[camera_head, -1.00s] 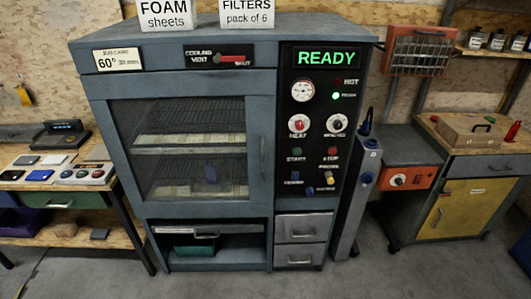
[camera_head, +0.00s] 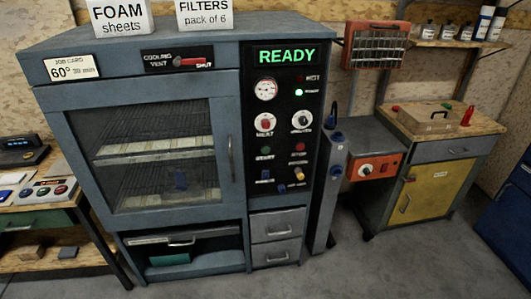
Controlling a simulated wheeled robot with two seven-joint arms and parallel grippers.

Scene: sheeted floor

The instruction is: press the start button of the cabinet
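The blue-grey cabinet (camera_head: 232,187) stands ahead of me, its glass door (camera_head: 150,150) shut, with racks of pale sheets visible inside. Its black control panel (camera_head: 283,100) is on the right side of its front. A green lit READY display (camera_head: 287,55) is at the top. A dark green start button (camera_head: 265,149) sits below the red heat knob (camera_head: 265,122), left of the red stop button (camera_head: 299,147). Its label is small and blurred. Neither of my grippers is in view.
A side bench with dark and red controls (camera_head: 50,190) is at the left. A grey post (camera_head: 325,190) and a unit with an orange panel (camera_head: 375,168) stand right of the cabinet. A yellow cupboard (camera_head: 424,188) is further right. Grey floor is clear in front.

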